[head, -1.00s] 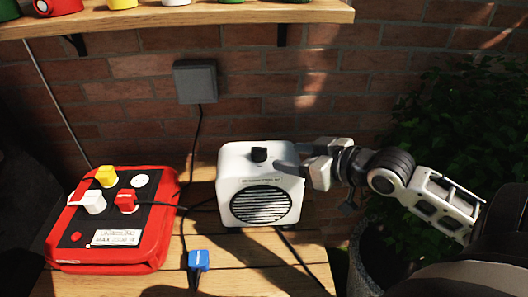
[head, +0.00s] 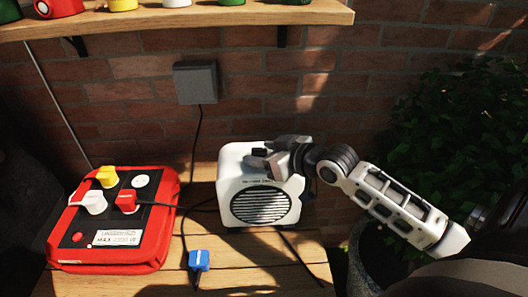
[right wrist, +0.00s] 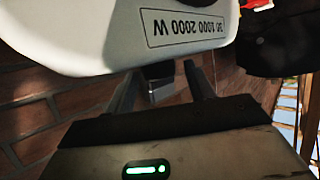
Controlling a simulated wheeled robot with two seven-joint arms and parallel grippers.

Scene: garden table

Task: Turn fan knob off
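The white box-shaped fan heater (head: 232,178) stands on the wooden table with its round dark grille facing me. It fills the top of the right wrist view, upside down (right wrist: 90,38). Its black knob (head: 258,151) sits on the top face and is partly covered by my gripper. My right gripper (head: 266,153) reaches in from the right, just over the heater's top. In the right wrist view its two fingers are apart, with the dark knob (right wrist: 161,86) between them and gaps showing on both sides. My left gripper is not in view.
A red power box (head: 160,225) with yellow, white and red plugs stands left of the heater. A blue plug (head: 199,260) lies in front. Cables cross the wooden table (head: 235,270). A brick wall and grey wall box (head: 195,82) are behind; a shelf (head: 200,22) hangs above.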

